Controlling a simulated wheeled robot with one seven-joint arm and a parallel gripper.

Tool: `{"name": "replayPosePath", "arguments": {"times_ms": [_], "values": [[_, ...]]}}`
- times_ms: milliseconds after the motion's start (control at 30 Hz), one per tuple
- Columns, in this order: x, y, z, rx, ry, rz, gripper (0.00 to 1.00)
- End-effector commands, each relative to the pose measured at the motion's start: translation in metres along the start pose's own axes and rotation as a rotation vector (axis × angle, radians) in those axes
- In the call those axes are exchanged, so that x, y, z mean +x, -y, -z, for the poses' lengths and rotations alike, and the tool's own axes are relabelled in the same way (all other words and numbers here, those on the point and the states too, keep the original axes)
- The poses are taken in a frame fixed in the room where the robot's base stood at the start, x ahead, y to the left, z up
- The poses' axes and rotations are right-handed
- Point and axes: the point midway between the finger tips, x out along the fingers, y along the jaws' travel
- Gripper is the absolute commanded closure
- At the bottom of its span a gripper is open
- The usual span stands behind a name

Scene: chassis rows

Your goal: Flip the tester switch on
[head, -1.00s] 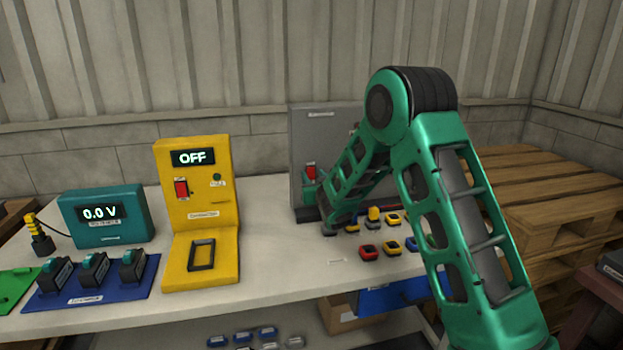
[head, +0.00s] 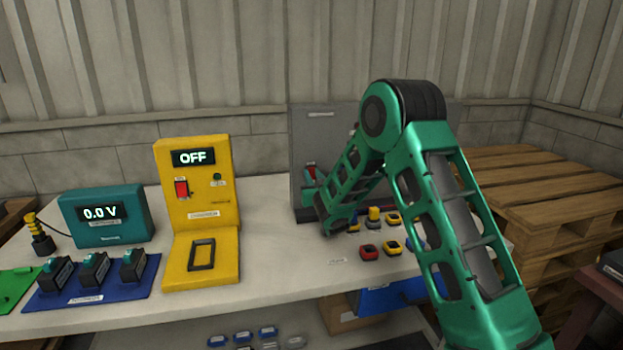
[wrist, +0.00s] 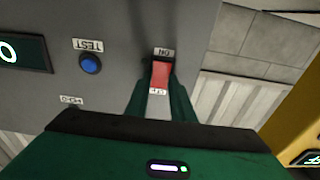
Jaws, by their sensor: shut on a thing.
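The tall grey panel (head: 318,135) stands at the back of the bench, partly hidden by my arm. Its red switch (wrist: 159,72) shows in the wrist view, with small labels above and below it. My gripper (wrist: 160,92) is at this switch, its two green fingers on either side of it and shut on it. A blue button (wrist: 90,63) labelled TEST, upside down, is left of the switch. Part of a dark display (wrist: 22,52) is at the left edge. In the head view, the switch (head: 310,170) is partly covered.
A yellow unit (head: 215,215) reading OFF, with its own red switch (head: 182,188), stands left of the panel. A teal meter (head: 108,235) reads 0.0 V. Small red, yellow and blue blocks (head: 392,247) lie beneath my arm.

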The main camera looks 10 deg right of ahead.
Motion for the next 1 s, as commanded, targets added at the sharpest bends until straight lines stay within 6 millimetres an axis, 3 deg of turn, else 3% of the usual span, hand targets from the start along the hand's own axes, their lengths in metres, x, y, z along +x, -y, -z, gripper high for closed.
{"name": "replayPosePath", "arguments": {"times_ms": [300,733,767,833,1000], "values": [[0.0004,-0.0027,-0.0055,-0.001,-0.151,0.0,1.0],[-0.0002,-0.0019,-0.0042,-0.003,-0.177,0.001,1.0],[-0.0002,-0.0019,-0.0042,-0.003,-0.177,0.001,0.76],[-0.0002,-0.0019,-0.0041,-0.003,-0.177,0.001,0.59],[-0.0001,-0.0024,-0.004,-0.004,-0.177,0.001,0.59]]}}
